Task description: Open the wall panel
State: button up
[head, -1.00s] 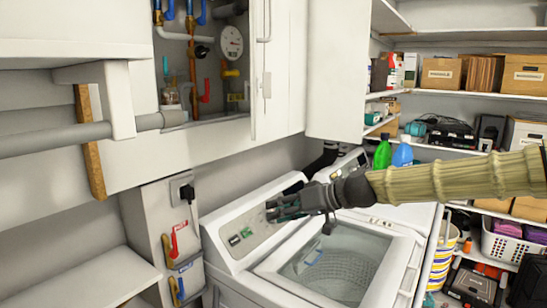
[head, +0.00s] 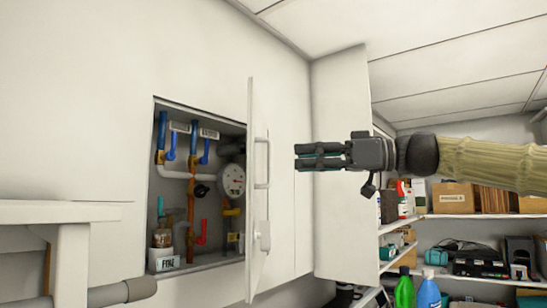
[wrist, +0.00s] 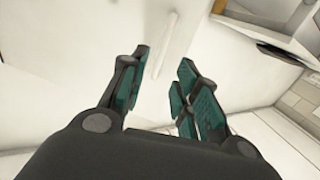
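The wall panel is a white door (head: 256,205) that stands swung out from a recessed wall box (head: 201,262) in the head view. A pale bar handle (head: 262,163) and a small white latch (head: 263,236) are on its right-hand face. My gripper (head: 299,157) is to the right of the handle in the picture, pointing left, with a visible gap between them. In the wrist view its fingers (wrist: 164,66) are apart with nothing between them. A pale bar (wrist: 168,38) shows beyond the fingertips; I cannot tell if it is the handle.
The box holds blue and copper pipes, a round gauge (head: 231,180) and a red valve lever (head: 202,232). A white cabinet (head: 338,170) stands behind my gripper. Shelves with cardboard boxes (head: 452,197) are at the right. A white ledge (head: 70,212) is at the lower left.

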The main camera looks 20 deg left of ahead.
aim_at(271, 180)
jog(key=a+p, duration=0.1)
jog(key=a, duration=0.1)
jog(key=a+p, duration=0.1)
jog(key=a, duration=0.2)
jog(key=a+p, duration=0.1)
jog(key=a, duration=0.2)
jog(key=shift+s, duration=0.3)
grip_shut()
